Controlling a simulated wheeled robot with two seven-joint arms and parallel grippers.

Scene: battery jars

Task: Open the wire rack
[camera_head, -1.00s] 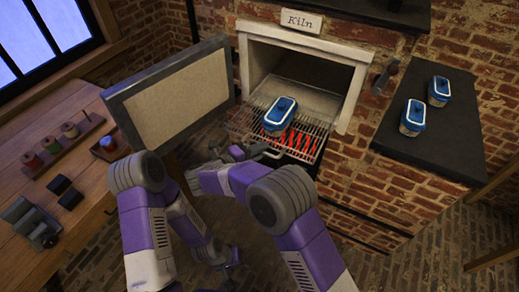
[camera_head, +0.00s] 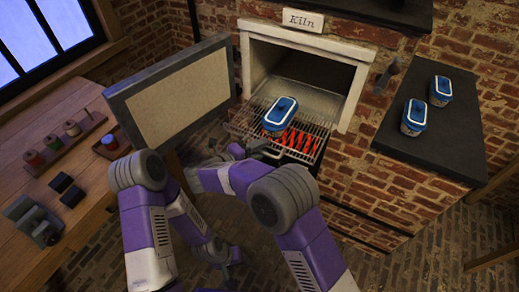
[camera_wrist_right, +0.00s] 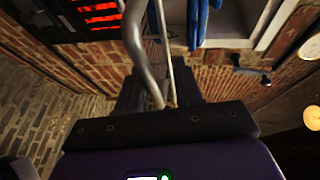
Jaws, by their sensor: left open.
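The wire rack (camera_head: 311,127) juts from the mouth of the kiln (camera_head: 345,62) above glowing red bars. A blue-lidded jar (camera_head: 281,112) stands on it. My right gripper (camera_head: 262,147) is at the rack's front edge, partly hidden by its own arm. In the right wrist view, a curved grey bar (camera_wrist_right: 143,50), seemingly the rack's handle, runs down between the dark fingers (camera_wrist_right: 160,88). Whether they press on it is unclear. My left gripper (camera_head: 232,262) is open, low over the floor and away from the rack.
The kiln door (camera_head: 175,90) stands open on the left. Two more blue-lidded jars (camera_head: 413,117) (camera_head: 440,91) stand on the dark ledge (camera_head: 440,145) at the right. A wooden bench (camera_head: 95,185) with spools and small dark blocks is at the left.

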